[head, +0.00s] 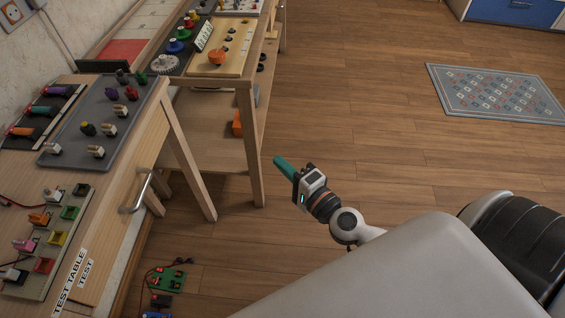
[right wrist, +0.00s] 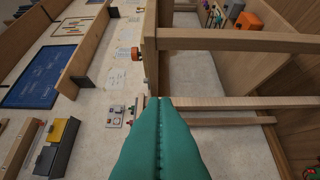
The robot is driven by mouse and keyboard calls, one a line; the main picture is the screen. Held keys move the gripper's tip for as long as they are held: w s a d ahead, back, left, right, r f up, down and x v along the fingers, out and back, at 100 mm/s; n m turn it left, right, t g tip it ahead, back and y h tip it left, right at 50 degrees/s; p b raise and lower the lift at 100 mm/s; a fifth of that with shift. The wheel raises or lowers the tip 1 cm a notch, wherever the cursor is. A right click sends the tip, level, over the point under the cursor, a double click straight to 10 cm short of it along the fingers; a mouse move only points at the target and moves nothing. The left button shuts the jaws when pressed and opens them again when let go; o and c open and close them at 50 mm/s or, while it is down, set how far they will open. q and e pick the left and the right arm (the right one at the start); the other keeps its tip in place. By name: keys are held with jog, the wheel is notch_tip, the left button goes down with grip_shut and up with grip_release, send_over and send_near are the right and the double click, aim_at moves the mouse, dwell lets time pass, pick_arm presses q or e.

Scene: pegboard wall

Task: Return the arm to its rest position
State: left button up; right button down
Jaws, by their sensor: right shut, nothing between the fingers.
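My right gripper (head: 279,161) has teal fingers and hangs over the open wooden floor, to the right of the benches in the head view. Its fingers are closed together with nothing between them. In the right wrist view the teal fingers (right wrist: 160,135) meet along a seam and point away from the camera. The fingers are apart from the bench legs in the head view. My left gripper is not in view.
The test table (head: 112,200) with a grey tray (head: 75,130) of knobs stands at left. A second wooden bench (head: 243,84) stands behind it. A green circuit board (head: 168,279) lies low beside the table. The floor (head: 370,130) at right is clear up to a patterned rug (head: 495,92).

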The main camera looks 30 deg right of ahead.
jog(key=shift+s, duration=0.2)
